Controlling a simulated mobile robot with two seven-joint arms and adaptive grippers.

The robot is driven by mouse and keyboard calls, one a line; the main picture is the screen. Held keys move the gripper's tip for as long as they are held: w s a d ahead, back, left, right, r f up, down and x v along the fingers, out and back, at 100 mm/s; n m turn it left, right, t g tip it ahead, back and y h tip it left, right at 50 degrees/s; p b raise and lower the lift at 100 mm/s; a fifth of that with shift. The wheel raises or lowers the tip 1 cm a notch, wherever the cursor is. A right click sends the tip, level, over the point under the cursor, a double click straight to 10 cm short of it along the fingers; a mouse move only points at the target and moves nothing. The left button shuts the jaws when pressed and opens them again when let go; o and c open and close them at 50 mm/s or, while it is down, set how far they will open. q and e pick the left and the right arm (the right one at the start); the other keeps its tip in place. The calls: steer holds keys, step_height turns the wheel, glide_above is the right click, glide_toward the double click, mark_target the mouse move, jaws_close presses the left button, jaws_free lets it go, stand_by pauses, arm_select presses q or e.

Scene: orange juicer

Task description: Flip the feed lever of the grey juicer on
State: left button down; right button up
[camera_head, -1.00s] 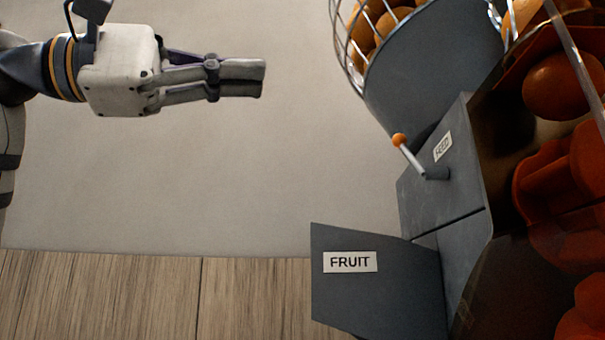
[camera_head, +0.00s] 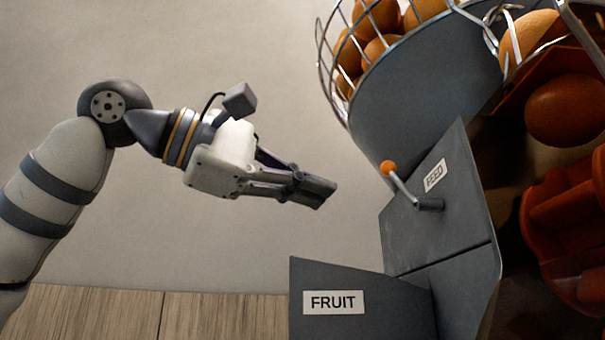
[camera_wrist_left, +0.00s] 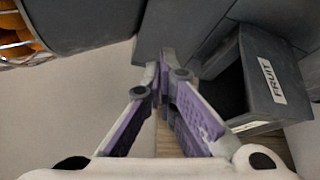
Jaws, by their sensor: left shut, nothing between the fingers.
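The grey juicer (camera_head: 450,200) fills the right of the head view. Its feed lever (camera_head: 402,185) is a short metal rod with an orange ball (camera_head: 388,168) at the end, pointing up and left from a pivot below the FEED label (camera_head: 435,176). My left gripper (camera_head: 322,192) is shut and empty, to the left of the lever and apart from it, slightly lower than the ball. In the left wrist view its fingers (camera_wrist_left: 165,75) are together in front of the juicer's grey side. I cannot make out the lever in that view. My right gripper is not in view.
A grey bin labelled FRUIT (camera_head: 370,305) juts out below the lever; it also shows in the left wrist view (camera_wrist_left: 265,80). A wire basket of oranges (camera_head: 345,60) sits above. Open space with a plain wall (camera_head: 240,50) lies left of the juicer.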

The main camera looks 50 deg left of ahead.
mark_target(398, 182)
arm_select(q)
steer(key=w+d, duration=0.1)
steer(key=w+d+p, duration=0.1)
steer(key=d, duration=0.1)
steer(key=w+d+p, duration=0.1)
steer(key=shift+w+d+r, duration=0.25)
steer(key=shift+w+d, duration=0.05)
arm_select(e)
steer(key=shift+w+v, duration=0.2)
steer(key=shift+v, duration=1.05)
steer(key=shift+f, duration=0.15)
